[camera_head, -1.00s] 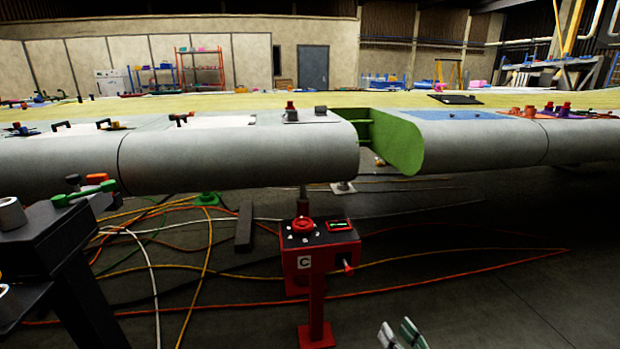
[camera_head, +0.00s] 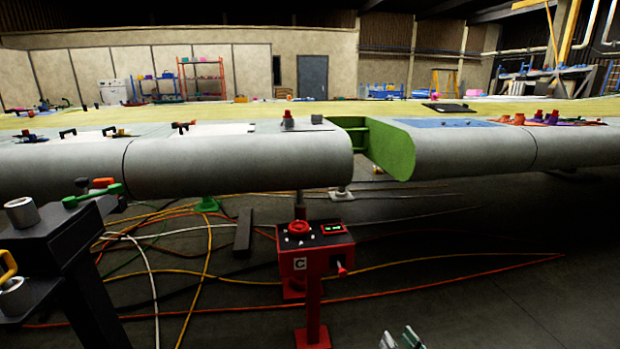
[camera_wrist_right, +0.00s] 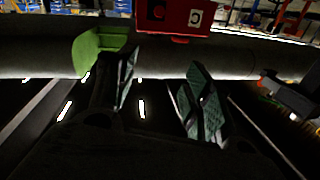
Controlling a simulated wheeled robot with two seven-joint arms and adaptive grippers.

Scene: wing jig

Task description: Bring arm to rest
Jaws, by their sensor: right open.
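My right gripper (camera_head: 402,341) shows only as pale green-grey fingertips at the bottom edge of the head view. In the right wrist view, its two textured fingers (camera_wrist_right: 160,88) stand well apart with nothing between them. The fingers hang over dark floor, in front of the wing. My left gripper is in neither view.
A long grey wing (camera_head: 230,160) with a green open end rib (camera_head: 390,150) spans the head view. A red control pedestal (camera_head: 315,250) marked C stands before it. A black stand (camera_head: 60,235) with metal cylinders is at the left. Cables (camera_head: 180,250) cross the floor. Floor at right is clear.

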